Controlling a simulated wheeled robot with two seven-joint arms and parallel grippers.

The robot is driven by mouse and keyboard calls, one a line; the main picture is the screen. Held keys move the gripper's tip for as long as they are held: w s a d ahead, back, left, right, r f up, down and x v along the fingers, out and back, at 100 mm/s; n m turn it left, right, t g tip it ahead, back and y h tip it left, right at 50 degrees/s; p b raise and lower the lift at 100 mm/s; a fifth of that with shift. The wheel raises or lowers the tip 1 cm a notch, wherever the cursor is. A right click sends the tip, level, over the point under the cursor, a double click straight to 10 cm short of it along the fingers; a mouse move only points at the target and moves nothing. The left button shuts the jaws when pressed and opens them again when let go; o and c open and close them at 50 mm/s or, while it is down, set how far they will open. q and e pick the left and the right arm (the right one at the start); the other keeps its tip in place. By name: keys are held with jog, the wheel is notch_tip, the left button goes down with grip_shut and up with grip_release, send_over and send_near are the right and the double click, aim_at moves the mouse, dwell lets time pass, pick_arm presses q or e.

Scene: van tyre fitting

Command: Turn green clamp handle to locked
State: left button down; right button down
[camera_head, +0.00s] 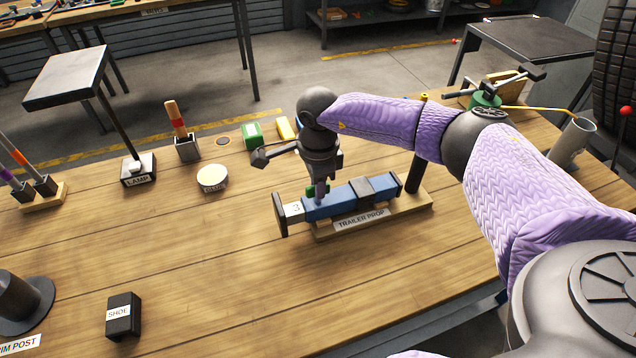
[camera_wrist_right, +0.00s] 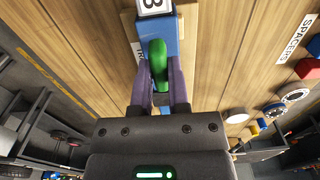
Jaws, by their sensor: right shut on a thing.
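The blue trailer prop clamp (camera_head: 380,187), with a tag "3" at its left end, lies on a wooden base (camera_head: 420,200) labelled TRAILER PROP. Its green clamp handle (camera_wrist_right: 157,58) shows between my right gripper's fingers in the right wrist view. In the head view only a bit of the green handle (camera_head: 310,189) shows beside the fingers. My right gripper (camera_head: 320,197) points down onto the blue body from above and is shut on the handle; it also shows in the right wrist view (camera_wrist_right: 161,85). My left gripper is not in view.
A dark upright post (camera_head: 415,172) stands at the base's right end. Behind are a green box (camera_head: 252,133), a yellow block (camera_head: 286,128) and a round white-topped tin (camera_head: 213,177). A black SHOE block (camera_head: 123,316) sits front left. The table's front middle is clear.

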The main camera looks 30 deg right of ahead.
dwell(0.6)
jog(key=c, duration=0.6)
grip_release()
notch_tip(320, 180, up, 10)
jog(key=p, duration=0.1)
jog(key=shift+p, duration=0.35)
jog(key=shift+f, duration=0.1)
